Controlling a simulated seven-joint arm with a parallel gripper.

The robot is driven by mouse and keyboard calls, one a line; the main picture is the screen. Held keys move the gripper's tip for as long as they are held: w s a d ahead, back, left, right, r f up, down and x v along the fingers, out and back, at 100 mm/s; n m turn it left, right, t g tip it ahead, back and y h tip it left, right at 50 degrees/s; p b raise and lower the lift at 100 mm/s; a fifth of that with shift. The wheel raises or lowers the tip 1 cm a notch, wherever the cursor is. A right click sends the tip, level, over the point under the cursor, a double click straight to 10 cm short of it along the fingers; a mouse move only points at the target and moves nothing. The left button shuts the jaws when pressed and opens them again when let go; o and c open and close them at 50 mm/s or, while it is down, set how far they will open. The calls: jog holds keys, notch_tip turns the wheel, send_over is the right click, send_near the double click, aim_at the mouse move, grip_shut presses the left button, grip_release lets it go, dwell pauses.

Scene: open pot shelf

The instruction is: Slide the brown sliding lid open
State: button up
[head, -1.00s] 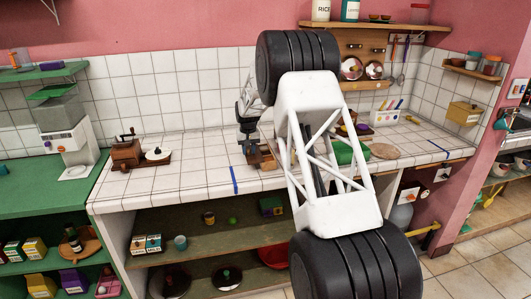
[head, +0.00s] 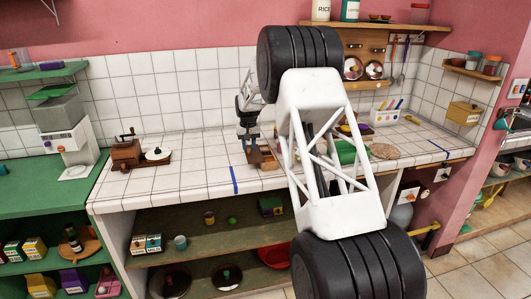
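A small brown wooden box (head: 268,165) sits on the white tiled counter, partly hidden behind my arm. A brown piece on its top looks like the sliding lid, but it is too small and covered to tell how far it stands open. My gripper (head: 251,151) points down right at the box's left part. Its fingers overlap the brown wood in the picture. I cannot tell whether they touch the lid or how far apart they are.
My arm covers the middle of the counter. A coffee grinder (head: 125,153) stands at the left, with free tiles between it and the box. A green thing (head: 347,152) and a round brown board (head: 383,151) lie to the right. The tiled wall is behind.

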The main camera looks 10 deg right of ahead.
aim_at(249, 149)
jog(key=shift+r, duration=1.2)
jog(key=shift+r, duration=0.1)
jog(key=shift+s+r, duration=0.25)
jog(key=s+r, duration=0.6)
jog(key=s, duration=0.5)
jog(key=s+r+t, duration=0.1)
jog(key=s+r, duration=0.5)
jog(key=s, duration=0.6)
jog(key=s+r, duration=0.7)
jog(key=s, duration=0.4)
jog(key=s+f, duration=0.3)
jog(key=s, duration=1.5)
jog(key=s+a+f+t, duration=0.1)
jog(key=s+f, duration=0.2)
jog(key=s, duration=1.6)
jog(key=shift+t, duration=0.3)
